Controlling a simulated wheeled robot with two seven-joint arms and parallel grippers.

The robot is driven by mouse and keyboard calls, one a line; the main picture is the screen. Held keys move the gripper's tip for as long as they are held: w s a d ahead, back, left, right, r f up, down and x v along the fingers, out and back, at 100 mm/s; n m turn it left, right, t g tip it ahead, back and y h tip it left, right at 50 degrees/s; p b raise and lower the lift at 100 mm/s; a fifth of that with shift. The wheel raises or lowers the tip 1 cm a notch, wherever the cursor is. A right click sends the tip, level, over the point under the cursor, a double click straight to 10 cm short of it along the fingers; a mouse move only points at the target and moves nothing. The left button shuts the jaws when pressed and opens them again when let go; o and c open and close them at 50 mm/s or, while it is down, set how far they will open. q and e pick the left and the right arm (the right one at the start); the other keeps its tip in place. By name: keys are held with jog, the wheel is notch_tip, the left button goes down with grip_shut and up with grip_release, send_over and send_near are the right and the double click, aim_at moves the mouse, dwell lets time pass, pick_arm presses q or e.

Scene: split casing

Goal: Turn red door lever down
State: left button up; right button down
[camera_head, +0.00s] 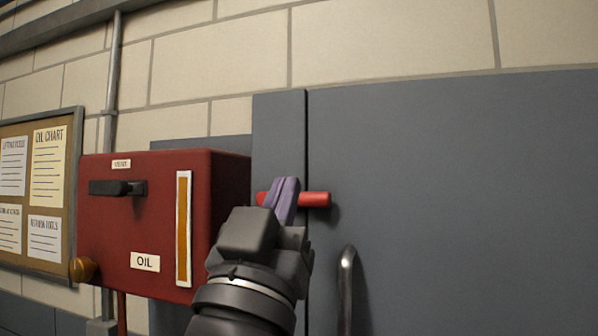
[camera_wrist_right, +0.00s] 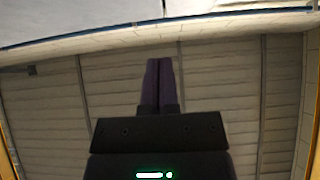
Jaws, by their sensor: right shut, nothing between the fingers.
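The red door lever (camera_head: 316,199) lies about level across the seam at the left edge of the grey door (camera_head: 460,190). My right gripper (camera_head: 286,188) has its purple fingers shut with nothing between them. In the head view the fingers point up and overlap the left part of the lever, hiding some of it. I cannot tell whether they touch it. In the right wrist view the shut fingers (camera_wrist_right: 158,62) show against the ceiling, and the lever is not seen there. My left gripper is not in view.
A red oil box (camera_head: 145,225) with a black handle and a brass knob stands left of my right gripper. A curved metal pull handle (camera_head: 346,285) is on the door below the lever. A notice board (camera_head: 40,190) hangs at the far left.

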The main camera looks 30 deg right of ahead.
jog(key=p+x, duration=0.3)
jog(key=x, duration=0.3)
jog(key=shift+r, duration=0.25)
jog(key=f, duration=0.3)
jog(key=w+d+f, duration=0.1)
jog(key=shift+d+f, duration=0.1)
jog(key=shift+f, duration=0.15)
